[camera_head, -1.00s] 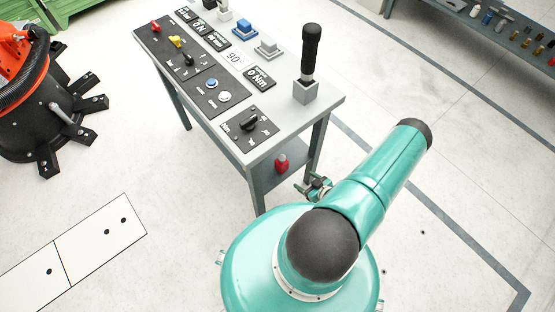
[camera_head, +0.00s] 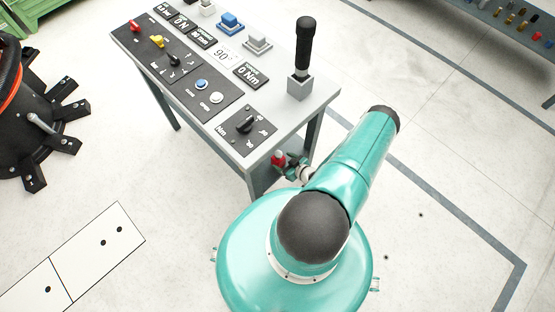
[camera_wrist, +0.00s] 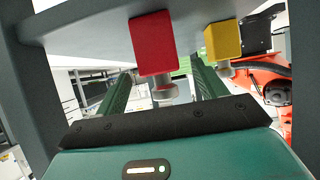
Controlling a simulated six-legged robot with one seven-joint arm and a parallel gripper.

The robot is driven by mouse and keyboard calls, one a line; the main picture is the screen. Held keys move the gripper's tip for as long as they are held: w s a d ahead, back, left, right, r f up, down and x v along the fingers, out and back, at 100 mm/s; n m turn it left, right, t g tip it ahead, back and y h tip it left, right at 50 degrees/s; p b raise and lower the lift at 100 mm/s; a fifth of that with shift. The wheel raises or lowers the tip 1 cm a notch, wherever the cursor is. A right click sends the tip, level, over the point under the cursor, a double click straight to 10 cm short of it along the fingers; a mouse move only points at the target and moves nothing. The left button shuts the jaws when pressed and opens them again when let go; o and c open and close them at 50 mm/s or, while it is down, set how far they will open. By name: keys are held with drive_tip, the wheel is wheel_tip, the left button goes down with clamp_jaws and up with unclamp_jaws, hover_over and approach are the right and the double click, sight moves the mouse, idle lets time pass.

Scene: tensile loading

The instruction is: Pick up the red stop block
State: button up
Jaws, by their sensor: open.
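The red stop block (camera_wrist: 153,42) is in the upper middle of the wrist view, which appears upside down. Its grey round knob (camera_wrist: 163,88) points down in the picture. In the head view the red block (camera_head: 278,158) shows at the table's lower front corner, partly covered by my gripper. My gripper (camera_head: 290,168) is right beside it there. In the wrist view my gripper (camera_wrist: 163,80) is open, with a green finger on each side of the knob. I see no grip on it, and whether the fingertips reach past the knob is unclear.
A yellow block (camera_wrist: 222,40) stands close to the right of the red one on the same grey shelf (camera_wrist: 90,28). The control table (camera_head: 200,125) is above, and its legs stand near my arm. An orange and black machine (camera_head: 40,115) is at far left.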

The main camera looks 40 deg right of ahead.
sight(280, 159)
drive_tip(key=x, duration=0.6)
drive_tip(key=shift+w+r, duration=0.1)
drive_tip(key=shift+r, duration=0.05)
drive_tip(key=shift+d+r, duration=0.1)
clamp_jaws()
